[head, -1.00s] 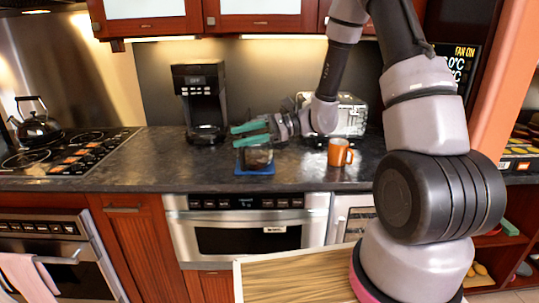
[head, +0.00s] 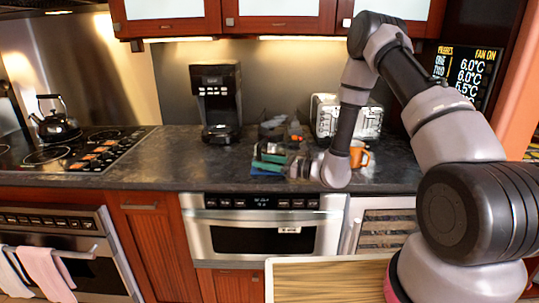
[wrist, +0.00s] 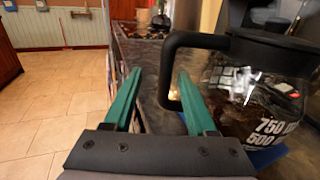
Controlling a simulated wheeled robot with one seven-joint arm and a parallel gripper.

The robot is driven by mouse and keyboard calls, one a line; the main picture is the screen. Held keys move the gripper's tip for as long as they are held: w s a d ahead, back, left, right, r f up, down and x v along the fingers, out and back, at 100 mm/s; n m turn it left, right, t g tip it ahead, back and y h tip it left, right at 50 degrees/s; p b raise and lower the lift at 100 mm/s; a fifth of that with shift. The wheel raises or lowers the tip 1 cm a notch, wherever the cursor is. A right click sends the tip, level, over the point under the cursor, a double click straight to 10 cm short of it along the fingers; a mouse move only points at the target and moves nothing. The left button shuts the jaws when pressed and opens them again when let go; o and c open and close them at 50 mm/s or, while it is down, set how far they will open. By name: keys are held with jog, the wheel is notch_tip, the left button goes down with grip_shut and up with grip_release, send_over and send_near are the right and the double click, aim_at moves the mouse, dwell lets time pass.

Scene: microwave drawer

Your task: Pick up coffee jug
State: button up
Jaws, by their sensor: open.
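The coffee jug (wrist: 255,90) is clear glass with a black lid, a black handle and white volume marks. It fills the right of the wrist view. In the head view the jug (head: 272,131) is mostly hidden behind my gripper (head: 268,158), above a blue mat (head: 268,170) on the counter. My gripper (wrist: 155,85) has two green fingers, open and apart. In the wrist view the handle's upright part shows between the fingertips, close to the right finger, which overlaps the handle's opening. I cannot tell whether they touch.
A black coffee maker (head: 218,100) stands to the left on the dark counter (head: 160,165). An orange mug (head: 359,155) and a silver toaster (head: 360,115) are to the right. A stove with a kettle (head: 54,120) is far left. The counter's front edge is close below my gripper.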

jog(key=x, duration=0.5)
jog(key=shift+w+r, duration=0.25)
jog(key=shift+w, duration=0.1)
grip_shut()
dwell(1.0)
